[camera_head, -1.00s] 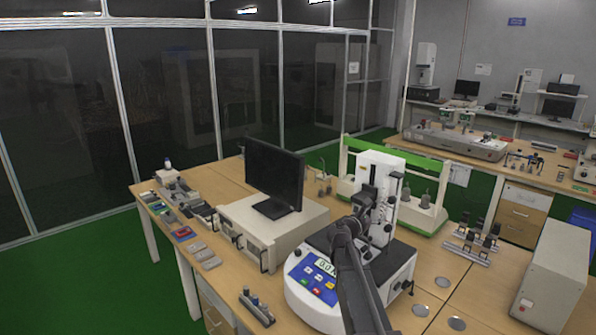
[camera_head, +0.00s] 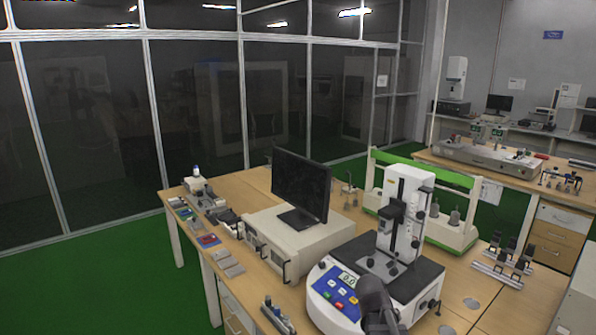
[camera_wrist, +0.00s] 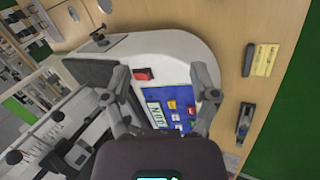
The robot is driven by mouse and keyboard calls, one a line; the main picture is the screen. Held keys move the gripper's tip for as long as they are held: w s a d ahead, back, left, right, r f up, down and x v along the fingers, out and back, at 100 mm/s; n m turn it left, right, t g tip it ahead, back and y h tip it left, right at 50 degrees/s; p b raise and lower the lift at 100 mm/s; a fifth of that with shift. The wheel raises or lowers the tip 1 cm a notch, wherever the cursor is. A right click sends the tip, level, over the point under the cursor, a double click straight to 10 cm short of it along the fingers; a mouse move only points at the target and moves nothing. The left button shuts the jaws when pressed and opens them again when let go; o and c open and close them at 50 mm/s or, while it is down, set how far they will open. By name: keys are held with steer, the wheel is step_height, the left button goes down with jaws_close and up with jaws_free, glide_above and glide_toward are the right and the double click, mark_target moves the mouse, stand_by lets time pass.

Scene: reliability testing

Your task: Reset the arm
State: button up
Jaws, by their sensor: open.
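My gripper (camera_wrist: 159,75) shows in the wrist view with its two fingers spread wide apart and nothing between them. It hangs over the white testing machine (camera_wrist: 185,45), whose blue control panel (camera_wrist: 168,108) with a small display and coloured buttons lies beyond the fingers. In the head view a dark part of my arm shows at the bottom, in front of the machine's rounded white base (camera_head: 322,300). The fingers are not clearly visible there. The machine's upright white column (camera_head: 408,200) stands behind my arm.
A monitor (camera_head: 300,185) stands on a beige box (camera_head: 285,245) left of the machine. A green-framed device (camera_head: 425,170) is behind it. Small metal fixtures (camera_head: 500,262) stand to the right. A yellow label (camera_wrist: 264,60) and a dark tool (camera_wrist: 245,120) lie on the bench.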

steer(key=s+a+f+m+g+y, duration=0.2)
steer(key=s+a+m+y, duration=0.3)
steer(key=s+a, duration=0.3)
steer(key=shift+s+a+f, duration=0.25)
steer(key=shift+s+a, duration=0.05)
steer(key=shift+s, duration=0.8)
